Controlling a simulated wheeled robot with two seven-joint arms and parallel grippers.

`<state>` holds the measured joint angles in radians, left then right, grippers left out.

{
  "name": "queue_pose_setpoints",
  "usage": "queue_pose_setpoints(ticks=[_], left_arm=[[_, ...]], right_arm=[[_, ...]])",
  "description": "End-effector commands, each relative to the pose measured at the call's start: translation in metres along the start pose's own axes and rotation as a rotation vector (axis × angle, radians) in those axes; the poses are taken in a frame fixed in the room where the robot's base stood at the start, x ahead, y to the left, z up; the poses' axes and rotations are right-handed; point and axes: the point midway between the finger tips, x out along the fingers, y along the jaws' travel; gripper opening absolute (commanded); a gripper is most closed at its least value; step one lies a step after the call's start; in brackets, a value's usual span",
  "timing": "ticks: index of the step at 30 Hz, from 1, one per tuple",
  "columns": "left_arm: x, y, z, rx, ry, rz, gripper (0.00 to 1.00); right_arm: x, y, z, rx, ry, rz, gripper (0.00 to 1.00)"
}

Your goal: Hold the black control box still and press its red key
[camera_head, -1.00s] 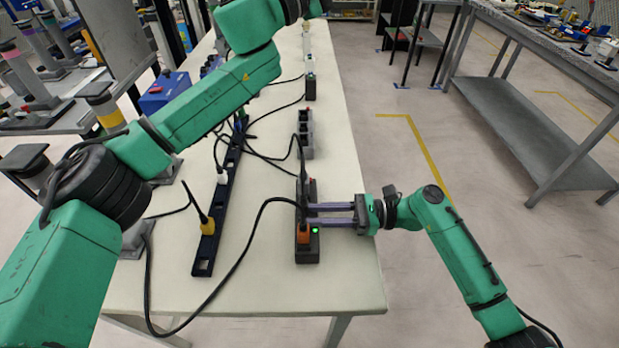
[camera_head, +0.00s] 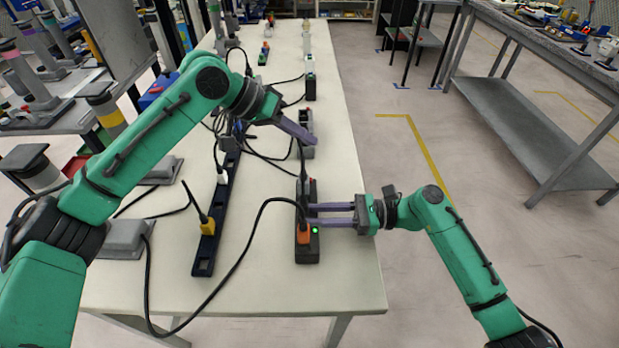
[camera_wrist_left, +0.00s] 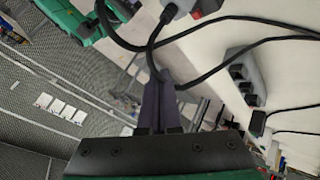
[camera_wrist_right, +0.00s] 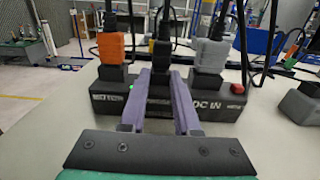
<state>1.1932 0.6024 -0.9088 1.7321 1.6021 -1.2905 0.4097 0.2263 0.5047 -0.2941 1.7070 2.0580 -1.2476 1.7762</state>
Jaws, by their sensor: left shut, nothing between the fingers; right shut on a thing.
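The black control box (camera_head: 307,252) lies lengthwise near the table's right edge, with an orange plug (camera_head: 303,236) and a green light on it. In the right wrist view the red key (camera_wrist_right: 237,88) is on the box's right end, beside a grey plug (camera_wrist_right: 211,55). My right gripper (camera_head: 312,215) reaches in from the right and is shut on the middle of the box, its fingers on either side of the black plug (camera_wrist_right: 160,55). My left gripper (camera_head: 310,140) is shut and empty, in the air beyond the box, its fingers pointing right and down.
A grey socket block (camera_head: 306,122) stands farther back, near the left fingers. A long dark power strip (camera_head: 208,250) with a yellow plug (camera_head: 207,228) lies to the left. A black cable (camera_head: 245,250) loops across the front. Bare table lies front right.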

Motion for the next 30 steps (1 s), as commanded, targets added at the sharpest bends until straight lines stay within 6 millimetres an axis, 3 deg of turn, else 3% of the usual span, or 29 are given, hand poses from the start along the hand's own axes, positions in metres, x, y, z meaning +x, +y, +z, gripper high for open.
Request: queue_pose_setpoints(ticks=[13,30], left_arm=[[0.006,-0.004,0.005,-0.002,-0.005,0.002,0.0],[0.058,-0.041,0.043,-0.002,-0.003,0.002,0.0]], right_arm=[[0.0,0.001,-0.001,0.001,0.002,0.001,0.0],[0.0,0.001,-0.001,0.002,0.002,0.001,0.0]])
